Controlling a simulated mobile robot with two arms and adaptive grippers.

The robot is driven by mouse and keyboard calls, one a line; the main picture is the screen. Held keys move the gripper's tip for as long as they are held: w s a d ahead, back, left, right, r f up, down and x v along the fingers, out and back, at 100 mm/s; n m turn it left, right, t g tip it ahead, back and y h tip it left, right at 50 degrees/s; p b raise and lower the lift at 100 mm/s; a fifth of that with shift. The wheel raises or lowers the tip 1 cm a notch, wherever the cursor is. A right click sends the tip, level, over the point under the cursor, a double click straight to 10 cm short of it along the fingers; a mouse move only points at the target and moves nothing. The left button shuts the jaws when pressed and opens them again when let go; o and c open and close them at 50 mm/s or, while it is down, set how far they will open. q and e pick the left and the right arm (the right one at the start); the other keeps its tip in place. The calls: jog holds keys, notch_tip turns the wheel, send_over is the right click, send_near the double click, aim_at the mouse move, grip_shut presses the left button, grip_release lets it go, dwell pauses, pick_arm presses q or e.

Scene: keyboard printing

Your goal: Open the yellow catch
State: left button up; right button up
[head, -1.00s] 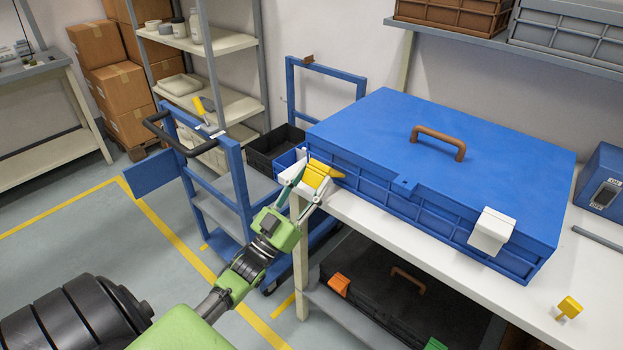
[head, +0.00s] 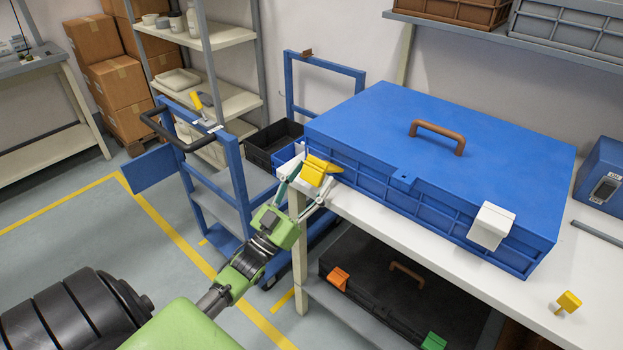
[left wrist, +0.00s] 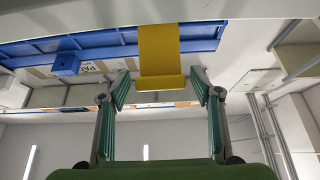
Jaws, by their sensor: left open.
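The blue case (head: 450,125) lies shut on the white table, with a brown handle on its lid. The yellow catch (head: 316,168) is at the left end of its front side. It shows in the left wrist view as a yellow plate (left wrist: 160,50) with a lip at its end. My left gripper (head: 305,192) is at the catch. Its fingers (left wrist: 160,88) are open, one on each side of the lip, with gaps to both sides. My right gripper is out of view.
A white catch (head: 491,228) is on the case's right front. A small yellow piece (head: 568,302) is on the table at right. A blue cart (head: 240,180) stands left of the table. A dark case (head: 385,290) lies on the shelf below.

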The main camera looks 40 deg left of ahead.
pick_arm(q)
jog(key=v, duration=1.1)
jog(key=shift+s+f, duration=0.3)
jog(key=shift+d, duration=0.1)
dwell(0.8)
